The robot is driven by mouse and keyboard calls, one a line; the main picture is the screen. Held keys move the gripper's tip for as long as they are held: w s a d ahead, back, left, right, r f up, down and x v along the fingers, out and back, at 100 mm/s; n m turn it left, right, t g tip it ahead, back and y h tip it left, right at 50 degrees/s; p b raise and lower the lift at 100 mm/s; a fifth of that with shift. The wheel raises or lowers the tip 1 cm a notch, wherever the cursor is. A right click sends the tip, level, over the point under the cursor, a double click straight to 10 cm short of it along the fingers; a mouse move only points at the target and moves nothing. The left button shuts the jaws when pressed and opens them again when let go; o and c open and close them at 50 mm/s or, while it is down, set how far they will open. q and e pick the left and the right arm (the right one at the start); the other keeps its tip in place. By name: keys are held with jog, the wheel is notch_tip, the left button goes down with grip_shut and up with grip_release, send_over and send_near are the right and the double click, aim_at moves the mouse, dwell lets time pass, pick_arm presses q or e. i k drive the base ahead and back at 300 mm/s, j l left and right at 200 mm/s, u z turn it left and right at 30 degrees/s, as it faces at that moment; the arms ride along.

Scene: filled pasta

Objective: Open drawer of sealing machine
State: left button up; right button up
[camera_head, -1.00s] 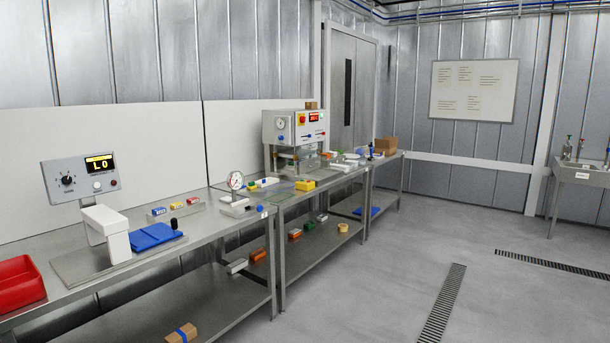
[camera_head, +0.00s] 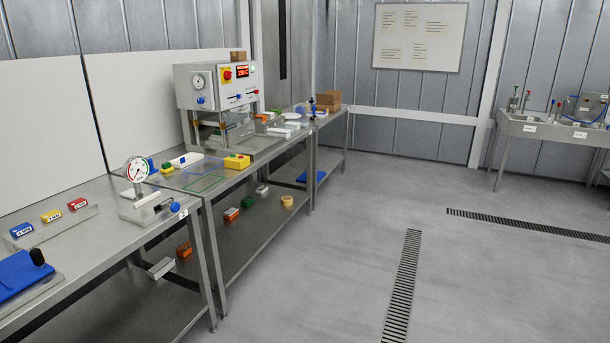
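A grey press-like machine (camera_head: 211,90), likely the sealing machine, stands on the middle bench at the upper centre-left. It has a gauge, a red and yellow button, a lit red display and blue knobs on its front. Below its head, between posts, is a low lower part (camera_head: 232,133); I cannot tell from here whether any drawer in it is open. Neither of my grippers is in view.
Steel benches (camera_head: 155,229) run along the left wall. A dial gauge (camera_head: 136,170), a yellow box (camera_head: 237,162) and a blue block (camera_head: 25,274) stand on them. A sink (camera_head: 545,128) is at the right. The grey floor (camera_head: 330,270) is clear, with drain grates.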

aim_at(238, 135)
jog(key=i+l+z, duration=0.3)
jog(key=i, duration=0.85)
jog(key=i+j+z, duration=0.1)
jog(key=i+z, duration=0.2)
jog(key=i, duration=0.85)
jog(key=i+j+u, duration=0.15)
jog(key=i+u, duration=0.7)
jog(key=i+l+u, duration=0.15)
jog(key=i+u, duration=0.25)
jog(key=i+l+u, duration=0.4)
jog(key=i+u, duration=0.9)
jog(key=i+l+u, duration=0.3)
jog(key=u, duration=0.15)
